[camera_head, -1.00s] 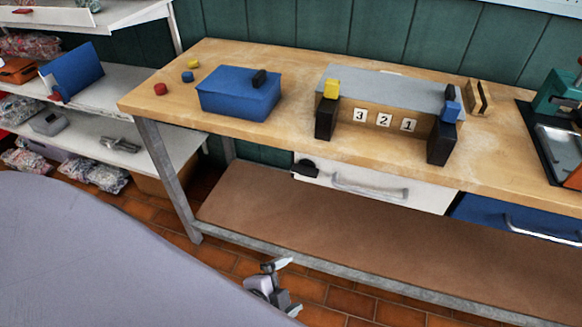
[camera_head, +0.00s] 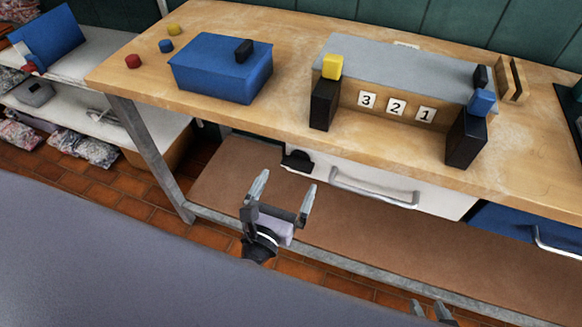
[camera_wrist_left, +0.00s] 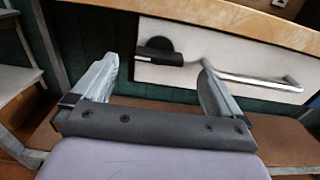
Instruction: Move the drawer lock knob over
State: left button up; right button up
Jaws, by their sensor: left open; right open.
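The black drawer lock knob (camera_head: 297,160) sits at the left end of the white drawer front (camera_head: 445,200), under the bench top. In the left wrist view the knob (camera_wrist_left: 158,51) shows a round base with a bar pointing left, to the left of the silver drawer handle (camera_wrist_left: 255,78). My left gripper (camera_head: 286,183) is open and empty, in front of and below the knob, apart from it. In the left wrist view the knob appears between its two fingers, beyond the tips. My right gripper (camera_head: 432,311) shows only its fingertips at the bottom edge, apart from everything.
The wooden bench top (camera_head: 290,125) overhangs the drawer. A brown lower shelf (camera_head: 240,185) lies beneath, bare. A blue drawer (camera_head: 510,230) is to the right. On the bench stand a blue box (camera_head: 222,75) and a grey-topped unit (camera_head: 400,70) with number tiles.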

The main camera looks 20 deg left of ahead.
aim_at(295, 168)
pick_arm(q)
jog(key=shift+w+d, duration=0.1)
jog(key=shift+w, duration=2.25)
jog(key=shift+c, duration=0.3)
jog(key=c, duration=1)
jog(key=shift+o, duration=0.2)
